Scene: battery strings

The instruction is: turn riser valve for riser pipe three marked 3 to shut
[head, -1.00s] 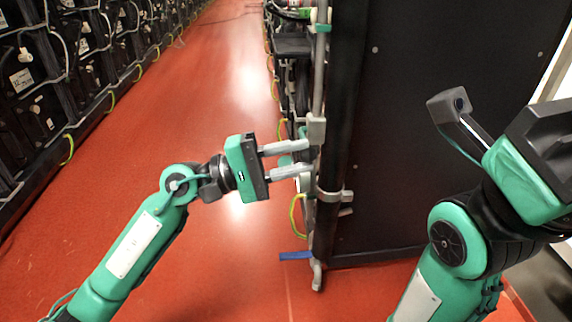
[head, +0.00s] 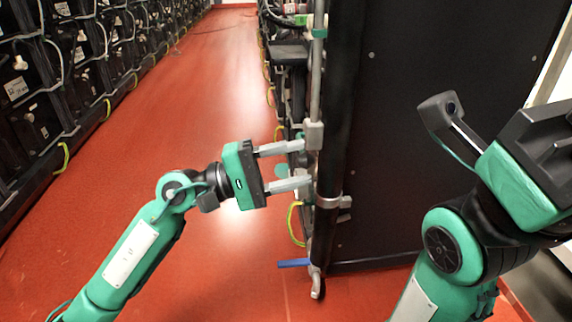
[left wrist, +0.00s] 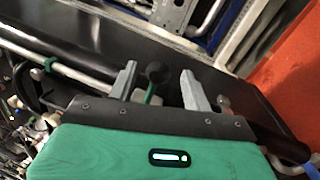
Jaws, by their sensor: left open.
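A thin grey riser pipe (head: 318,85) runs down the near end of the dark rack, with a grey fitting (head: 314,135) on it. My left gripper (head: 305,164) is open beside the pipe, its two grey fingers pointing right. A green part (head: 282,171) shows between or just behind the fingers. In the left wrist view, a dark round knob (left wrist: 157,72) on a green stem lies between the open fingertips of my left gripper (left wrist: 158,82); I cannot tell if they touch it. No number 3 is readable. My right arm is at the right; its fingertips are hidden.
A blue lever (head: 293,263) sticks out left near the foot of the pipe. A metal clamp (head: 332,202) holds the pipe at the rack's corner. The red aisle floor (head: 180,110) is clear, with battery racks (head: 60,80) along its left side.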

